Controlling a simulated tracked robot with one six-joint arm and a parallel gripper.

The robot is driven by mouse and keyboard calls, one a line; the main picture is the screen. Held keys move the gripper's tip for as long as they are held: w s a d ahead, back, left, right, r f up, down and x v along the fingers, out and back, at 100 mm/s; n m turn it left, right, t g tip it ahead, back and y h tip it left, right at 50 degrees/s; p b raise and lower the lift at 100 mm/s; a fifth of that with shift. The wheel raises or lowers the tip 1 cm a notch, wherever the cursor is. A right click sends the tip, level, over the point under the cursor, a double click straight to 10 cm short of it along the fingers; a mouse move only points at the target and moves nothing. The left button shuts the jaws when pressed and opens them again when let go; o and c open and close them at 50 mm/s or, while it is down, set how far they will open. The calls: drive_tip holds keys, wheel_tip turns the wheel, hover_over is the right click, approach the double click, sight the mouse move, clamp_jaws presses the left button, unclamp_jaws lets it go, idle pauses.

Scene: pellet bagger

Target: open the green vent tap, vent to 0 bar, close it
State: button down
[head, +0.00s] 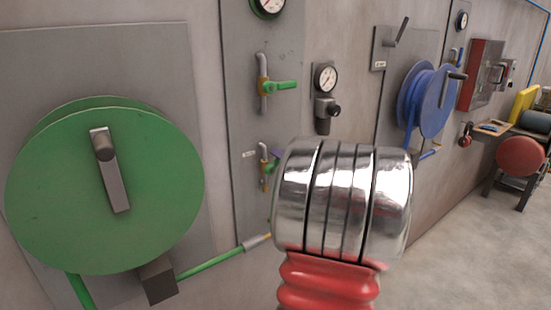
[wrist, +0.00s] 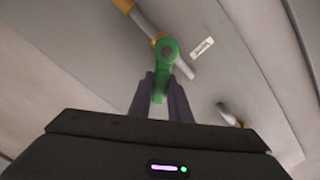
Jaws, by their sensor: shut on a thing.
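The lower green tap (head: 272,168) sits on a thin brass and grey pipe on the wall panel, with a small white label beside it. My silver and red arm partly hides it in the head view. In the wrist view the green tap (wrist: 169,50) has its handle between the two dark fingers of my gripper (wrist: 161,84), which is shut on it. The handle stands out across the pipe line there. A green-rimmed gauge (head: 268,6) is cut off at the top of the head view; its reading is not clear.
Another green tap (head: 281,86) with a sideways handle is above. A white-faced gauge (head: 326,79) with a black knob is to the right. A green hose reel (head: 60,200) fills the left, and a blue reel (head: 437,100) is farther along the wall.

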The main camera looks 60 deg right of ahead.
drive_tip(key=shift+s+f, duration=0.1)
drive_tip(key=shift+f, duration=0.15)
drive_tip(key=c, duration=1.7)
unclamp_jaws()
drive_tip(key=shift+r, duration=0.15)
drive_tip(key=shift+o, duration=0.3)
drive_tip(key=shift+a+r, duration=0.1)
